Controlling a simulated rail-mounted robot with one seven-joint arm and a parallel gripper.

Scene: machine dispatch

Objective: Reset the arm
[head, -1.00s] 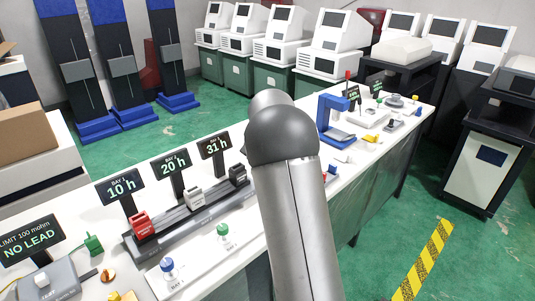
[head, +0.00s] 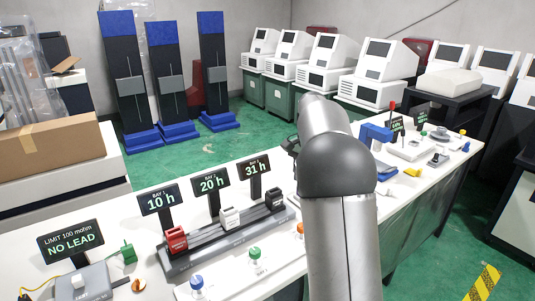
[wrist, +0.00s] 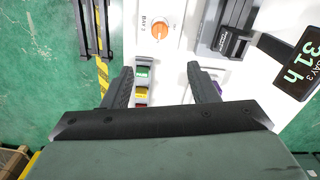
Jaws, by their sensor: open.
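My gripper (wrist: 163,82) is open and empty in the wrist view, its two dark fingers spread over the white bench. A small item with green, yellow and red bands (wrist: 141,88) shows between the fingers, beside the left one; I cannot tell its height below them. An orange knob (wrist: 160,30) marked as a bay lies beyond the fingertips. In the head view my grey arm reaches over the bench (head: 400,220) and mostly hides the gripper.
A rail with red (head: 174,240), white (head: 229,218) and black (head: 274,199) modules stands before displays reading 10 h, 20 h and 31 h. A NO LEAD display (head: 70,240) is at left. A blue press (head: 375,134) stands right of my arm. Green floor lies behind.

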